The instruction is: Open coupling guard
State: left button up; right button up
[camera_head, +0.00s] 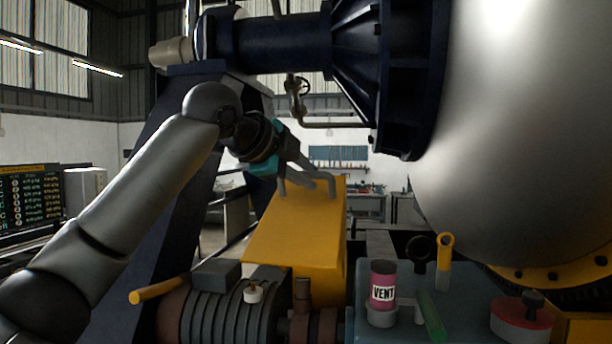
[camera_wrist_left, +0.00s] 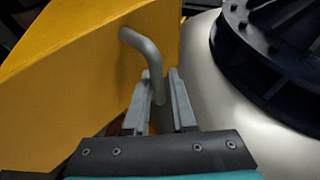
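The coupling guard (camera_head: 295,235) is a yellow sheet-metal cover in the middle of the head view, and its yellow side fills the left of the wrist view (camera_wrist_left: 75,65). A grey bent-rod handle (camera_head: 332,188) stands at its far upper end and also shows in the left wrist view (camera_wrist_left: 146,52). My left gripper (camera_head: 313,174) reaches over the guard from the left. In the wrist view its fingers (camera_wrist_left: 163,98) lie on either side of the handle rod and appear closed on it. I cannot tell whether the guard is lifted. My right gripper is not in view.
A ribbed motor (camera_head: 235,310) with a yellow lever (camera_head: 158,290) lies in front. At right, a bench (camera_head: 460,315) carries a pink VENT can (camera_head: 383,280), a green stick (camera_head: 432,316) and a red-rimmed part (camera_head: 521,318). The large pale vessel (camera_head: 530,130) bounds the right.

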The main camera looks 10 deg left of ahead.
pick_arm(q)
jog(key=o, duration=0.3)
jog(key=shift+s+a+r, duration=0.15)
jog(key=shift+s+a, duration=0.1)
jog(key=shift+s, duration=0.15)
jog(key=b+v, duration=0.3)
jog(key=v, duration=1.1)
jog(key=shift+s+b, duration=0.15)
jog(key=shift+b, duration=0.25)
